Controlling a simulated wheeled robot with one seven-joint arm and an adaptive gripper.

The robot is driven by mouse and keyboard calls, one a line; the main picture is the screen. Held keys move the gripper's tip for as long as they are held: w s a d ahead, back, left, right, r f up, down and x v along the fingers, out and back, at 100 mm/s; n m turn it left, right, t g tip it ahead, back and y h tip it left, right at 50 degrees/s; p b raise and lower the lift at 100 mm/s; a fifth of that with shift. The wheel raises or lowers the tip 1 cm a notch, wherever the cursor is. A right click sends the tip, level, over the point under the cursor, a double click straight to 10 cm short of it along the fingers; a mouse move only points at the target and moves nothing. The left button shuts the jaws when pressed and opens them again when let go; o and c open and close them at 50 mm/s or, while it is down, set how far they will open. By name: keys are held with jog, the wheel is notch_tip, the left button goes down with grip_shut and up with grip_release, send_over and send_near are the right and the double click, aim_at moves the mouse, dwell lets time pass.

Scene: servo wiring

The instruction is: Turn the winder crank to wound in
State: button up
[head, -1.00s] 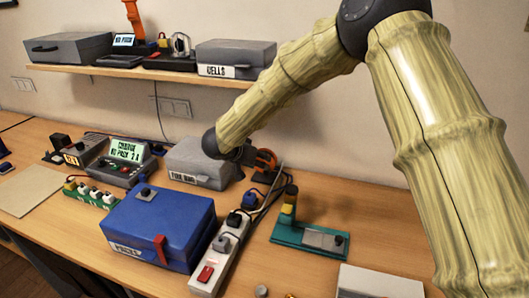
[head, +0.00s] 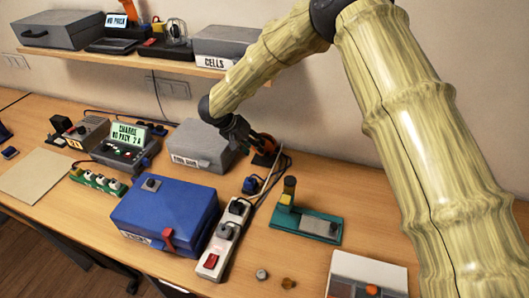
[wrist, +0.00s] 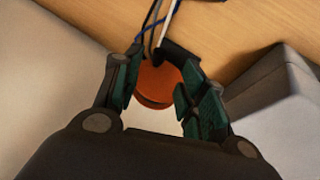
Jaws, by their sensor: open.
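The orange winder (head: 264,150) stands on the bench behind the power strip, beside the grey box. My gripper (head: 246,138) is just in front of it on its left side and partly covers it in the head view. In the wrist view the orange round part of the winder (wrist: 157,82) shows between the spread fingers of my gripper (wrist: 160,92). A dark piece beside the upper right finger (wrist: 178,53) may be the crank. I cannot tell whether the fingers touch anything. The crank's angle is not clear.
The grey box (head: 196,148) is close to the gripper's left. Cables (head: 272,180) run from the winder area toward the power strip (head: 222,240). A blue box (head: 165,210) and a teal fixture (head: 306,224) stand nearer. The shelf (head: 130,58) hangs above, at the left.

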aim_at(265, 157)
jog(key=shift+p+x, duration=1.35)
jog(key=shift+x, duration=2.55)
